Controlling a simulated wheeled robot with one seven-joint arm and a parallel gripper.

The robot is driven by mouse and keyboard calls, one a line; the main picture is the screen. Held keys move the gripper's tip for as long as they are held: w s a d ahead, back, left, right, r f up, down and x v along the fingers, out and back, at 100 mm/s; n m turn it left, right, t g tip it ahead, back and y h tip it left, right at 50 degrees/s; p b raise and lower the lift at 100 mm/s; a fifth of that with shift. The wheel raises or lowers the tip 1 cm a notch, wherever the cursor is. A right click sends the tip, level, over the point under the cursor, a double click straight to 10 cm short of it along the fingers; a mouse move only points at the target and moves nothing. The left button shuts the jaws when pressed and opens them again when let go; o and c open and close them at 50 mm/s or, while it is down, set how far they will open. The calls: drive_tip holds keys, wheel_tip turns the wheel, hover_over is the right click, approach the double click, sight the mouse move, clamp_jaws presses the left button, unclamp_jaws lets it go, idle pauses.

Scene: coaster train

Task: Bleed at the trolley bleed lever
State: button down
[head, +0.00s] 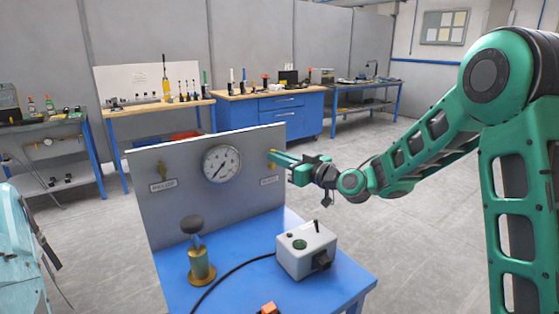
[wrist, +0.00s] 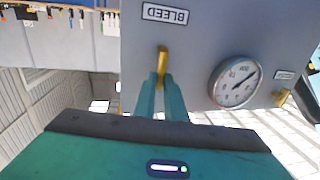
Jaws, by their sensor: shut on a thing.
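The bleed lever (wrist: 162,56) is a small yellow handle on the grey trolley panel, beside the BLEED label (wrist: 165,13), which appears upside down in the wrist view. My gripper (wrist: 161,80) is shut on the lever, with its green fingers on either side of it. In the head view my gripper (head: 274,158) reaches the panel's right side from the right, and its fingers hide most of the lever. The round white gauge (head: 221,164) sits left of the lever on the panel (head: 180,205). Its needle points to the lower left in the head view.
A second yellow lever (head: 161,170) is on the panel's left. The blue trolley top (head: 235,285) holds a brass fitting with a dark knob (head: 201,265) and a grey box (head: 306,250) with a cable. Workbenches (head: 262,109) stand behind. Floor (head: 420,250) on the right is clear.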

drive_tip(key=c, duration=1.8)
unclamp_jaws()
drive_tip(key=shift+w+d, duration=0.2)
drive_tip(key=shift+d, duration=0.05)
drive_tip(key=shift+a, duration=0.1)
drive_tip(key=shift+s, duration=0.1)
drive_tip(key=v, duration=1)
drive_tip(key=shift+s+d, duration=0.25)
drive_tip(key=shift+f, duration=0.1)
drive_tip(key=s+d+f+m+g+h, duration=0.25)
drive_tip(key=s+d+f+h, duration=0.35)
drive_tip(key=d, duration=0.3)
drive_tip(key=s+d+f+m+g+h, duration=0.25)
drive_tip(key=s+d+f+g, duration=0.2)
drive_tip(key=s+d, duration=0.45)
drive_tip(key=s+d+m+g+h, duration=0.1)
drive_tip(key=s+d+m+g, duration=0.1)
drive_tip(key=s, duration=0.6)
drive_tip(key=s+d+m+g+h, duration=0.1)
drive_tip(key=s+d+m, duration=0.3)
drive_tip(key=s, duration=0.5)
drive_tip(key=s+d+f+m+g+h, duration=0.1)
drive_tip(key=s+d+m+g+h, duration=0.1)
drive_tip(key=s+d, duration=0.5)
drive_tip(key=shift+s+f+m+g, duration=0.1)
drive_tip(key=shift+s+m+g, duration=0.5)
drive_tip(key=shift+s+m, duration=0.45)
